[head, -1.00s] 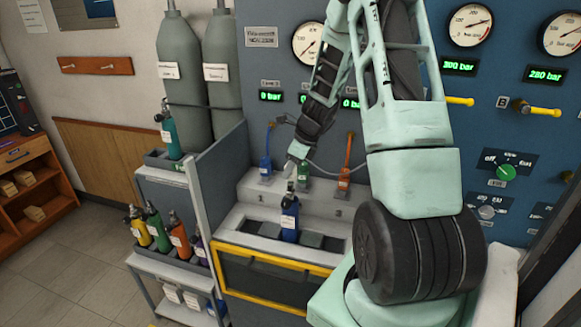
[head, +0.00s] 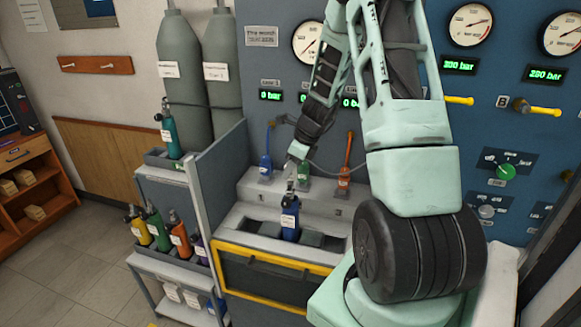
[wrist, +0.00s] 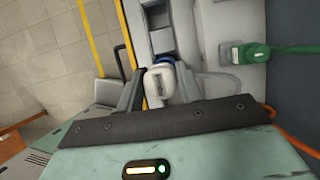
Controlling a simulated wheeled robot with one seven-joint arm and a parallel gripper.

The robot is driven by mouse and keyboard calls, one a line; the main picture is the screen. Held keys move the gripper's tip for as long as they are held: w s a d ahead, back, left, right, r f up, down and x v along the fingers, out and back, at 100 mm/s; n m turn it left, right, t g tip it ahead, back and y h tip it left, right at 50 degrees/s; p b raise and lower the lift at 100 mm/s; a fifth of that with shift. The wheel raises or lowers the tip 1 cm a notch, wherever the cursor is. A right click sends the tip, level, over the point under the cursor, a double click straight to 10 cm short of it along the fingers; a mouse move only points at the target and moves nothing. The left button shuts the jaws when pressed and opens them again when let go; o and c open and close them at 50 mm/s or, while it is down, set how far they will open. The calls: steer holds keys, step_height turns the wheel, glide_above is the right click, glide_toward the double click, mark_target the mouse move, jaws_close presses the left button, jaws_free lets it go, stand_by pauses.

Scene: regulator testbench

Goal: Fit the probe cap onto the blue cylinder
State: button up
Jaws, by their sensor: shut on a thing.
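The blue cylinder (head: 290,224) stands upright in the bench recess, with a white label on its side. My gripper (head: 291,183) is directly above it, pointing down at its top. In the wrist view my gripper (wrist: 160,85) is shut on a pale rounded piece, which I take to be the probe cap (wrist: 160,80). A strip of blue, the cylinder (wrist: 163,59), shows just beyond the cap's edge. The cap is over or against the cylinder's top; the fingers hide the contact, so I cannot tell how far it is seated.
Behind the recess stand blue (head: 265,165), green (head: 303,172) and orange (head: 344,170) connectors; cables run near my arm. A gauge panel (head: 480,110) rises behind. A rack of several coloured cylinders (head: 180,250) stands left. The floor (head: 60,265) farther left is clear.

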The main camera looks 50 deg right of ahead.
mark_target(291, 177)
steer(key=shift+f+b, duration=1.55)
steer(key=shift+f, duration=0.4)
stand_by(0.8)
steer(key=o, duration=1.1)
steer(key=v, duration=1.7)
steer(key=shift+r+b, duration=0.2)
steer(key=shift+b, duration=0.25)
